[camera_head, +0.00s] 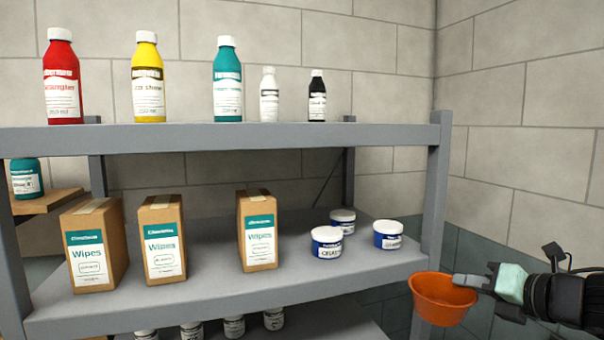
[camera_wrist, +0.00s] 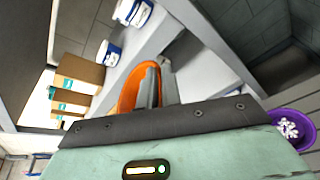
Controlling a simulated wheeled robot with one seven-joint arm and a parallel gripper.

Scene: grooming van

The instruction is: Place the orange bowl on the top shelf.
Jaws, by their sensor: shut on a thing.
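The orange bowl (camera_head: 442,300) hangs in the air at the right end of the shelf unit, in front of its right post, below the level of the middle shelf. My gripper (camera_head: 468,281) comes from the right and is shut on the bowl's rim. In the wrist view the bowl (camera_wrist: 128,92) shows left of my gripper's fingers (camera_wrist: 152,75), partly hidden by them. The top shelf (camera_head: 260,137) is a grey board well above the bowl. It bears a red bottle (camera_head: 63,85), a yellow bottle (camera_head: 148,85), a teal bottle (camera_head: 227,88), and small white and black bottles.
The top shelf's right end is bare, beside the right post (camera_head: 436,190). The middle shelf (camera_head: 210,295) holds cardboard wipes boxes (camera_head: 162,240) and blue-white jars (camera_head: 327,243). A purple bowl with white pieces (camera_wrist: 287,128) shows at right in the wrist view.

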